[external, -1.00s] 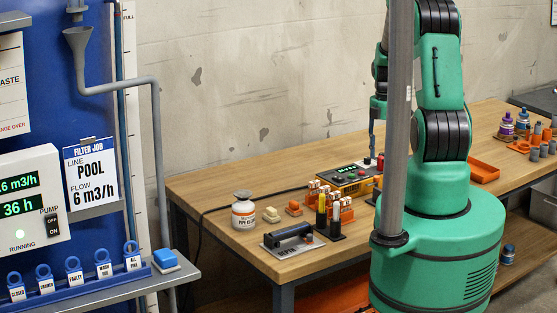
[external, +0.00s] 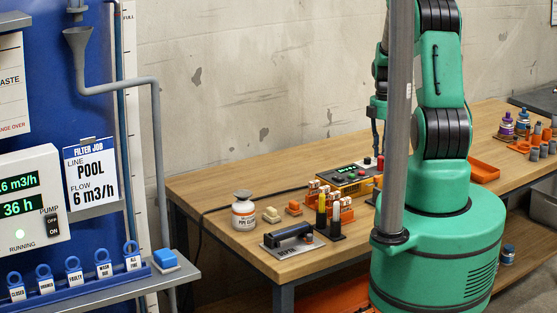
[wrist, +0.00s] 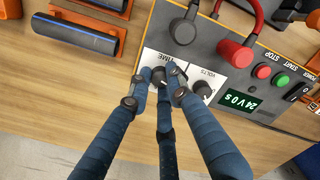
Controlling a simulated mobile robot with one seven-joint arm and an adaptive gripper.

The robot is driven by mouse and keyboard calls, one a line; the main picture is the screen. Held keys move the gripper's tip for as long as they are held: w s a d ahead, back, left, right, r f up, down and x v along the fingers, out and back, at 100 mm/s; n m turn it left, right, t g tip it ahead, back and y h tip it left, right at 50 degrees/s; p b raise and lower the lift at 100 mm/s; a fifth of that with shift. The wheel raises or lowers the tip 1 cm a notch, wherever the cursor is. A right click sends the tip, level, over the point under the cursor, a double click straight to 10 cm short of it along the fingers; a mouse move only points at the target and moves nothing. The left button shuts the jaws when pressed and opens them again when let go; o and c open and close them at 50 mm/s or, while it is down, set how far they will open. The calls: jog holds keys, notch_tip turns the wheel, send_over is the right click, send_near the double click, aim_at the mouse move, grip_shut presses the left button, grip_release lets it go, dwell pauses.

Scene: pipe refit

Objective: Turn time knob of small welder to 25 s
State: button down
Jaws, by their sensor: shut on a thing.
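The small welder (external: 352,181) is a yellow and dark box on the wooden bench, with a lit green display. In the wrist view its panel (wrist: 215,62) fills the upper right. Its display (wrist: 239,101) reads 24 V 0 s. The gripper is shut on this knob, which the fingers partly hide. The volts knob (wrist: 202,90) stands just right of the fingers. In the external view my gripper (external: 376,143) points down at the welder, its tips partly hidden.
Red and dark cable plugs (wrist: 236,52) and green and red buttons (wrist: 263,72) crowd the panel.

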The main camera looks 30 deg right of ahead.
jog(key=m+p, duration=0.1)
jog(key=m, duration=0.9)
jog(key=shift+m, duration=0.4)
jog(key=m, duration=0.3)
jog(key=shift+m+p, duration=0.3)
jog(key=shift+p, duration=0.05)
jog(key=m, duration=0.6)
jog(key=shift+r, duration=0.1)
jog(key=m, duration=0.7)
jog(key=shift+w+d+p, duration=0.1)
jog(key=shift+p, duration=0.25)
jog(key=c, duration=1.6)
grip_release()
